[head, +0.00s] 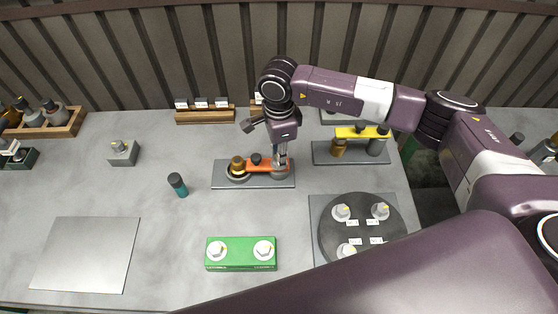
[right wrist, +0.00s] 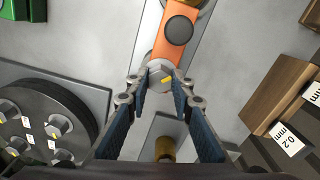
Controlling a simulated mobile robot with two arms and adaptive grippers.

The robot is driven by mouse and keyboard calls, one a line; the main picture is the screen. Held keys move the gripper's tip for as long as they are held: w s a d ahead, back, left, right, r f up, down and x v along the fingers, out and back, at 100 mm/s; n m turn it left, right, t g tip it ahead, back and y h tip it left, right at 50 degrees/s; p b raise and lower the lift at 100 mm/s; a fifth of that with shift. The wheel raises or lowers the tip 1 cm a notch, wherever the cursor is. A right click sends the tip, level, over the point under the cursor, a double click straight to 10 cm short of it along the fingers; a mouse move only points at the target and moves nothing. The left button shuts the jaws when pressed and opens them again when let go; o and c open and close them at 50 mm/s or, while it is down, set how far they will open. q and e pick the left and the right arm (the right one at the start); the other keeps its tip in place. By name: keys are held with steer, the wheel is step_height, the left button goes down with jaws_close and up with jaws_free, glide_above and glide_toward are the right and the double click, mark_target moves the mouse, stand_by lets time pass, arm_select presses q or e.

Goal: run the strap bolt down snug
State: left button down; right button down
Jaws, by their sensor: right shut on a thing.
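An orange strap (head: 267,167) lies across a grey base plate (head: 255,184) at the middle of the table in the head view. A brass-coloured post (head: 237,165) stands at its left end, with a dark round knob (head: 256,159) on the strap. My right gripper (head: 281,165) points down at the strap's right end. In the right wrist view its fingers are closed around the strap bolt (right wrist: 163,77), a grey hex head with a yellow mark, at the end of the strap (right wrist: 170,45). The bolt's shank and seating are hidden. My left gripper is not in view.
A second plate with a yellow strap (head: 362,132) stands right of the gripper. A dark turntable (head: 327,232) with bolts is at the front right. A green block (head: 241,264), a dark teal bottle (head: 178,185) and a wooden rack (head: 205,117) stand around. The front left holds a bare metal sheet (head: 86,255).

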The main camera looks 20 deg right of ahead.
steer(key=m+b, duration=0.4)
steer(key=m, duration=0.1)
steer(key=shift+f+m+b, duration=0.2)
steer(key=shift+m+b, duration=0.1)
steer(key=shift+b, duration=0.05)
steer(key=m+b, duration=0.2)
steer(key=m, duration=0.1)
steer(key=shift+r, duration=0.1)
steer(key=shift+r+m+b, duration=0.1)
steer(key=shift+m+b, duration=0.5)
steer(key=shift+m, duration=0.4)
steer(key=c, duration=1.7)
jaws_free()
steer(key=shift+r, duration=0.1)
step_height(320, 180, up, 12)
steer(key=shift+f, duration=0.1)
